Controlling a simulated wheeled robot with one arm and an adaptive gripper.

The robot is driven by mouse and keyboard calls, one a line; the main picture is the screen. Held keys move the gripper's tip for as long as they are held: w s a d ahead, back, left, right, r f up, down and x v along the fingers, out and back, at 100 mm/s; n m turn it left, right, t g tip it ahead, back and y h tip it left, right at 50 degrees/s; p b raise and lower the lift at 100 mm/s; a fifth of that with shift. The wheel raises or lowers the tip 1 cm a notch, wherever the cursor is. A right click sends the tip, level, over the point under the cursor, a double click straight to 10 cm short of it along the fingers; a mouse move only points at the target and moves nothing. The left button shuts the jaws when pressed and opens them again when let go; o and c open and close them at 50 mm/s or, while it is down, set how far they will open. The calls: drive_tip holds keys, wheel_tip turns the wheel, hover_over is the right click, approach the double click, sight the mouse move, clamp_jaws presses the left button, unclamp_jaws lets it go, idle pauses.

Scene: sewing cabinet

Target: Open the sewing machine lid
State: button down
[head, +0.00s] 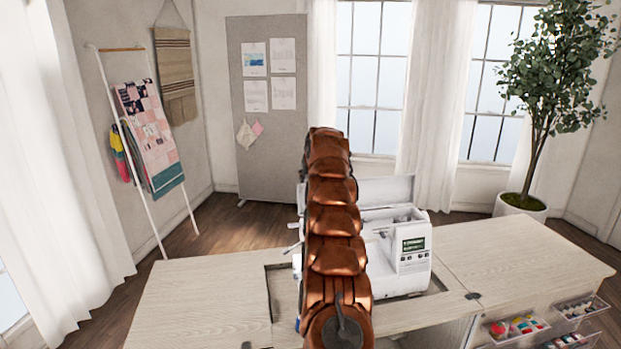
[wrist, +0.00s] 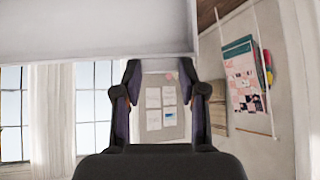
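The white sewing machine (head: 412,280) sits in the cutout of the wooden cabinet top. Its lid (head: 390,190) stands raised, nearly upright, along the back of the machine, with the top compartment uncovered. My brown arm hides the left part of the machine and lid in the head view. My gripper (wrist: 161,72) shows in the wrist view with its two dark fingers apart and nothing between them. A broad white panel (wrist: 100,30), which looks like the lid, fills the top of that view close to the fingertips. I cannot tell whether they touch it.
The cabinet top (head: 205,300) is bare left of the machine, and its right part (head: 525,260) is clear. Open clear drawers (head: 515,328) of sewing supplies stick out at front right. A pinboard (head: 268,150), ladder rack (head: 128,150) and potted tree (head: 520,205) stand behind.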

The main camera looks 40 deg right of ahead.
drive_tip(key=c, duration=1)
unclamp_jaws()
drive_tip(key=shift+r, duration=0.25)
drive_tip(key=o, duration=0.4)
drive_tip(key=shift+f, duration=0.1)
drive_tip(key=shift+c, duration=0.2)
drive_tip(key=shift+s, duration=0.1)
drive_tip(key=v, duration=1.2)
